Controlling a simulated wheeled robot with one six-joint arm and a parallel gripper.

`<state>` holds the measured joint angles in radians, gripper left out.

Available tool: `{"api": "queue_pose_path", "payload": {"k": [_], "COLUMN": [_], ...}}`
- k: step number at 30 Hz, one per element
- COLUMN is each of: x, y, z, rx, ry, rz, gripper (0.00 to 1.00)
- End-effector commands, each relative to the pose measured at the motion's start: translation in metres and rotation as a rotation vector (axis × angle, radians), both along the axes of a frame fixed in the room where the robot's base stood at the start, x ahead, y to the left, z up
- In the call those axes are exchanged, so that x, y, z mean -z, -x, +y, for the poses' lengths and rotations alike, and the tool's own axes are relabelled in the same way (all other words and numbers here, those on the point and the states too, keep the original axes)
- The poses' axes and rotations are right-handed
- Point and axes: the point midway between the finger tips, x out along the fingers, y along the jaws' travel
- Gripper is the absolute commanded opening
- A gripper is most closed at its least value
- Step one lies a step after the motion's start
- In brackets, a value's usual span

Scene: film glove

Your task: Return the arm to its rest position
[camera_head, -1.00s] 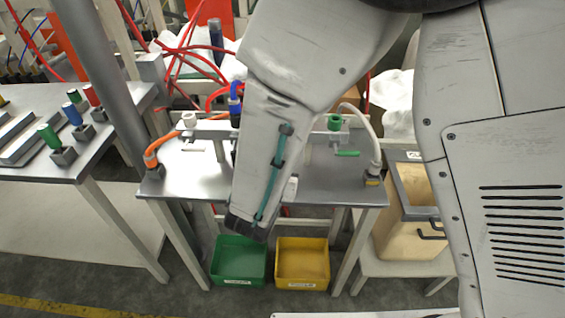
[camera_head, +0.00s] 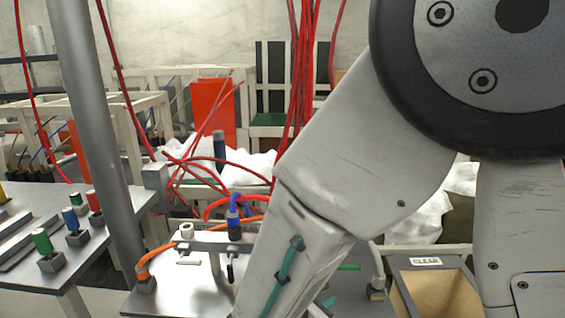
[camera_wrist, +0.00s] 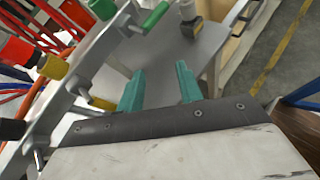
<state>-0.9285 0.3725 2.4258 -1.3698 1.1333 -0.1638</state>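My grey arm (camera_head: 340,170) fills the right half of the head view and leans down to the left across the metal table (camera_head: 185,292). The grey table top (camera_wrist: 165,60) lies beyond the fingers. I cannot tell the exact gap between fingers and table.
A rail with coloured fittings, including a green handle (camera_wrist: 154,16) and a red cap (camera_wrist: 19,51), runs close by on the left. A box marked CLEAR (camera_head: 432,285) stands right of the table. A side bench (camera_head: 50,205) and grey post (camera_head: 95,130) are left.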

Motion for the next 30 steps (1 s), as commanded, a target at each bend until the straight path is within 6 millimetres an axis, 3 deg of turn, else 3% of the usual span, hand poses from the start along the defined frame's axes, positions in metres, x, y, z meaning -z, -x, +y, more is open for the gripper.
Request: {"api": "queue_pose_path", "payload": {"k": [1, 6, 12, 21, 25, 30], "x": [-0.014, -0.049, -0.083, -0.131, -0.152, -0.173], "y": [0.006, 0.044, 0.098, 0.159, 0.174, 0.183], "z": [-0.023, -0.090, -0.137, -0.158, -0.163, -0.181], "rx": [0.132, 0.594, 1.104, 1.684, 1.828, 1.887], "ry": [-0.061, -0.280, -0.564, -1.029, -1.225, -1.381], "rz": [-0.016, -0.053, -0.090, -0.146, -0.193, -0.304], "gripper": [0.36, 0.36, 0.36, 0.36, 0.36, 0.36]}}
